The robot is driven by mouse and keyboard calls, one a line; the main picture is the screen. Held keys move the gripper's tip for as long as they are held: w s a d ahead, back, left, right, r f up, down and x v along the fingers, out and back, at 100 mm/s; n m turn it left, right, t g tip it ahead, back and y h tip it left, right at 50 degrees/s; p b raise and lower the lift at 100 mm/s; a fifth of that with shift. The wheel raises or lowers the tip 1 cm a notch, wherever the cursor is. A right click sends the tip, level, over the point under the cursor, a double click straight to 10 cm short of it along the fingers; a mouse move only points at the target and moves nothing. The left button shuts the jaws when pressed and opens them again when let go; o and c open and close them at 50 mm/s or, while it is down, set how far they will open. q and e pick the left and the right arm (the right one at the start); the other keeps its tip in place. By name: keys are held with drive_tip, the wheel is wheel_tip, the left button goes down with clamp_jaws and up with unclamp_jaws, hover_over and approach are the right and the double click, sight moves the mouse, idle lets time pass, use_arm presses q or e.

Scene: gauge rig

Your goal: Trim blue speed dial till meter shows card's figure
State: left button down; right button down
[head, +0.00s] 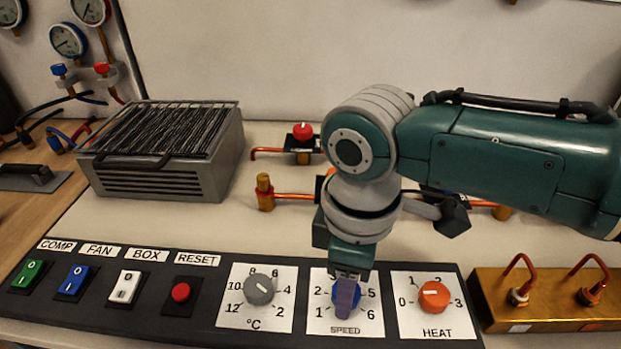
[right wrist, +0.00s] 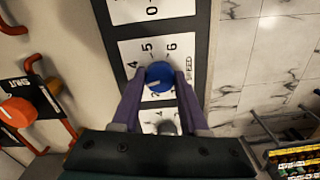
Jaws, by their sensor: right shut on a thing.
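The blue speed dial (head: 338,293) sits on a white plate (head: 372,318) marked SPEED, with numbers up to 6. My right gripper (head: 346,292) comes down over it, with its purple fingers hiding part of the dial and scale. In the right wrist view the blue dial (right wrist: 159,73) lies between the two fingertips of my right gripper (right wrist: 158,82), which is shut on it. A pale mark shows on the dial, but its exact reading is unclear. No speed meter or figure card can be made out. My left gripper is not in view.
A grey dial (head: 259,289) and an orange HEAT dial (head: 434,296) flank the speed dial. Labelled switches and a red RESET button (head: 181,292) are further left. A finned grey unit (head: 165,170), copper pipes and round gauges (head: 68,40) stand behind.

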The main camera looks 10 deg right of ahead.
drive_tip(key=shift+r+m+p, duration=0.1)
drive_tip(key=shift+m+p, duration=0.5)
drive_tip(key=shift+m, duration=0.6)
drive_tip(key=shift+c, duration=2.1)
unclamp_jaws()
drive_tip(key=shift+r, duration=0.3)
wheel_tip(320, 180, up, 9)
drive_tip(key=p, duration=0.3)
drive_tip(key=shift+r, duration=0.1)
